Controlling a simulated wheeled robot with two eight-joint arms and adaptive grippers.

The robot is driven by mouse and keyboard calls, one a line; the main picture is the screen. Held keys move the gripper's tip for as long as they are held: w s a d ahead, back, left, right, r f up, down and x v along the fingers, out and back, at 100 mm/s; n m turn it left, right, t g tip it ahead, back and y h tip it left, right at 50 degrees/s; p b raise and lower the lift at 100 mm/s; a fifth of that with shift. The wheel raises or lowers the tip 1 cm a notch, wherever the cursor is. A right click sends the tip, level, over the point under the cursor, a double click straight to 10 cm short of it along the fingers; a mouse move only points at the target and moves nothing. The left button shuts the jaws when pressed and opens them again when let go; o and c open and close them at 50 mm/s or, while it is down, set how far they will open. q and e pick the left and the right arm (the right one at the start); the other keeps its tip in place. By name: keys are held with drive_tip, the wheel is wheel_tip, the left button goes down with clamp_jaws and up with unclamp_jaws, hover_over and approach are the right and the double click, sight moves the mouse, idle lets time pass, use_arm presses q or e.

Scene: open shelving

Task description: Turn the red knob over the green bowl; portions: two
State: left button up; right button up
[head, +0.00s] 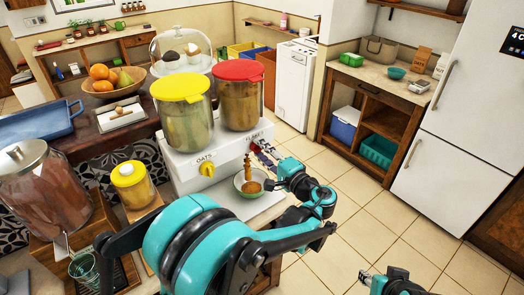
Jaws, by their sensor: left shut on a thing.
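A white dispenser holds two clear canisters, one with a yellow lid (180,87) marked OATS and one with a red lid (238,70). The red knob (255,146) is on its front under the red-lidded canister, partly hidden by my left gripper (262,154). That gripper is shut on the red knob. A brown stream of flakes (247,167) falls from the spout into the green bowl (240,191), which holds some brown flakes. The yellow knob (207,169) is free. My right gripper (370,280) is only partly in view at the bottom, apart from everything.
A fruit bowl (115,86) and a glass-domed cake stand (181,50) are behind. Open tiled floor (350,200) lies at the right.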

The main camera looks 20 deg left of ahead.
idle(0.3)
use_arm(q)
drive_tip(key=o, duration=1.2)
drive_tip(key=shift+c, duration=0.2)
drive_tip(key=shift+d, duration=0.1)
drive_tip(key=v, duration=1.2)
